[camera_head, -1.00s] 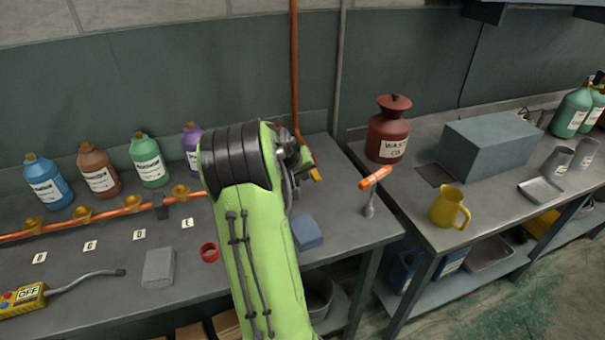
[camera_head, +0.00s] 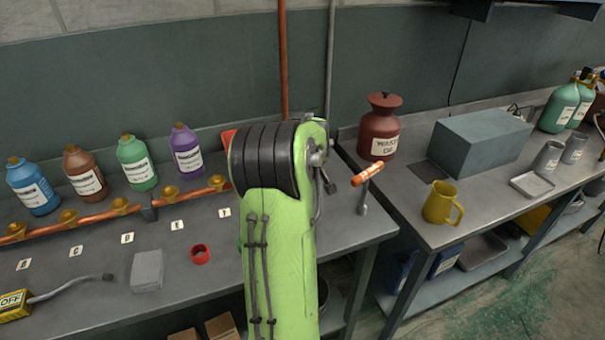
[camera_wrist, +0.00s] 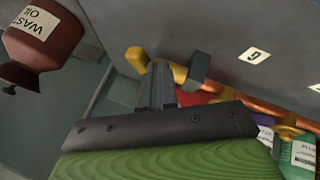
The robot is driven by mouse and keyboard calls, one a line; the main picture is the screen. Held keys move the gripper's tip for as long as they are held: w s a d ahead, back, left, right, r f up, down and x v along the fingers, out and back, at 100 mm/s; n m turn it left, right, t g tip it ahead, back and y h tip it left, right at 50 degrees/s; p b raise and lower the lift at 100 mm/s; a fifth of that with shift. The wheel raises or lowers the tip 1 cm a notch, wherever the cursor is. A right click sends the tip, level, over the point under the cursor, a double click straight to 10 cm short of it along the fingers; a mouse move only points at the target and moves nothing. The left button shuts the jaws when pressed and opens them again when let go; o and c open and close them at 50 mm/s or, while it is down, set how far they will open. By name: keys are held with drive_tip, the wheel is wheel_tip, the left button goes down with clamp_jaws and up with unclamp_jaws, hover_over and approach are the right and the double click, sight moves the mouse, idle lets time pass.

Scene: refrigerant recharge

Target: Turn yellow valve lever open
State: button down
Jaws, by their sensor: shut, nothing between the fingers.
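The yellow valve lever (camera_wrist: 180,73) shows in the wrist view as a short yellow piece on the copper pipe (camera_wrist: 228,90), beside a dark block. In the head view it is hidden behind my green arm. My gripper (camera_wrist: 162,70) is shut and empty, with its dark fingers pointing toward the lever. The fingertips are right by the lever's left end in the wrist view; I cannot tell whether they touch it. In the head view my arm hides the fingertips.
Several coloured bottles (camera_head: 137,162) stand behind the copper pipe with yellow valves. A waste oil can (camera_head: 380,135), an orange-handled tool (camera_head: 366,175), a yellow jug (camera_head: 440,203) and a grey box (camera_head: 482,140) are to the right. A red ring (camera_head: 200,254) lies on the bench.

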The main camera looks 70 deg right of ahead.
drive_tip(key=shift+s+d+n+t, duration=0.3)
drive_tip(key=shift+n, duration=0.1)
drive_tip(key=shift+s+d, duration=0.45)
drive_tip(key=shift+d, duration=0.4)
